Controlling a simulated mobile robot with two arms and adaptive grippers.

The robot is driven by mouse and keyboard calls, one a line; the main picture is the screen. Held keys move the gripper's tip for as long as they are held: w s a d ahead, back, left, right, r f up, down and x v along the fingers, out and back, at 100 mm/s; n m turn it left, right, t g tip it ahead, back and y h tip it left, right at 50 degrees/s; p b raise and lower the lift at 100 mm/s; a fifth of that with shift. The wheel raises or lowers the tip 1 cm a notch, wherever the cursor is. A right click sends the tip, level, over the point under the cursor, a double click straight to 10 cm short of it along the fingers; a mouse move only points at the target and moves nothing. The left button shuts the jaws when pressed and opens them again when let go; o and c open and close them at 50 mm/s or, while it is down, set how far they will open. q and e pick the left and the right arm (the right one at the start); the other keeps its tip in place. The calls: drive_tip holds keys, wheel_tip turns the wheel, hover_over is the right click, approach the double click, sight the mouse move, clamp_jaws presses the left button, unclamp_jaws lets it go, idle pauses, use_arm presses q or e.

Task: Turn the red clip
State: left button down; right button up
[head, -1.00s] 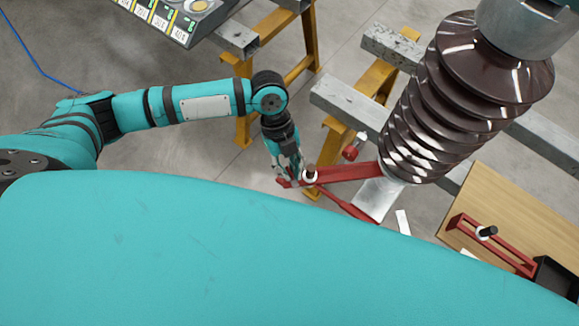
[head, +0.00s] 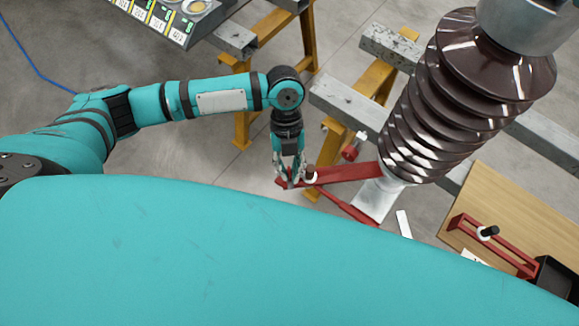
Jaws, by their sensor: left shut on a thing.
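The red clip (head: 350,173) reaches left from the foot of the brown ribbed insulator (head: 455,95). A second red bar slants down to the right from near its left end. A dark knob with a white collar (head: 311,175) sits near that left end. My left gripper (head: 288,179) points down at the left end of the clip and is shut on it; the fingertips partly hide the grasped spot. My right gripper is not in view.
Grey steel beams (head: 345,100) on yellow stands (head: 335,145) lie behind the clip. A wooden table (head: 510,215) at the right holds another red frame (head: 490,245) and a black tray (head: 558,278). A panel with labels (head: 170,18) is at the top left. My teal body covers the front.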

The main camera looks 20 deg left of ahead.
use_arm(q)
drive_tip(key=c, duration=1.7)
unclamp_jaws()
drive_tip(key=v, duration=1.2)
